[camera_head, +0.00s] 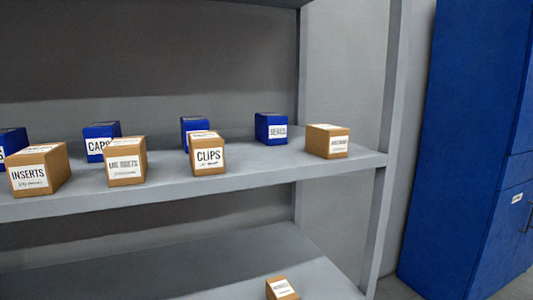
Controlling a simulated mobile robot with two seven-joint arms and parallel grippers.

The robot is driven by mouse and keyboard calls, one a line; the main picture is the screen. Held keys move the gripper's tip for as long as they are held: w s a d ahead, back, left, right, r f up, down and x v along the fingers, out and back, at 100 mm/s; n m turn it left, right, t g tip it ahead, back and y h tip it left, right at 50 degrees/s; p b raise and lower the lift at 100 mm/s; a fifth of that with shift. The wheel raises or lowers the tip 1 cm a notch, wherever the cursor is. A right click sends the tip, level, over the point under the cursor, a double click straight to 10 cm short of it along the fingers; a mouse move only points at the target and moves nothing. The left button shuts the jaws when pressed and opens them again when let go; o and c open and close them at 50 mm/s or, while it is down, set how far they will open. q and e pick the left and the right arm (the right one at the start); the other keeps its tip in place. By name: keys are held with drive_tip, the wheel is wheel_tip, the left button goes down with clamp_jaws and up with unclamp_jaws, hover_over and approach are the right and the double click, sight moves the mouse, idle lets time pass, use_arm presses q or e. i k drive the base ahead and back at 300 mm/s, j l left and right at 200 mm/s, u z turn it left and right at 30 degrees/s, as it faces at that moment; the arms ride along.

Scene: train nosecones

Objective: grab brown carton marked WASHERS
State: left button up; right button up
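No carton in the head view shows a clearly readable WASHERS label. A brown carton (316,139) stands at the right end of the middle shelf, and its label is too blurred to read. Another brown carton (281,288) sits on the lower shelf at the bottom of the view, partly cut off, with an unreadable label. Other brown cartons on the middle shelf are marked INSERTS (55,165), what looks like M6 BOLTS (125,162) and CLIPS (208,155). Neither of my grippers is in view.
Blue boxes stand behind the brown cartons, including SEALS (271,128), CAPS (101,138) and another (194,130). The grey middle shelf (260,172) ends at an upright post (386,130). A tall blue cabinet (465,140) stands at right. The lower shelf (190,270) is mostly bare.

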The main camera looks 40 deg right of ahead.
sight(328, 142)
drive_tip(key=z, duration=1.4)
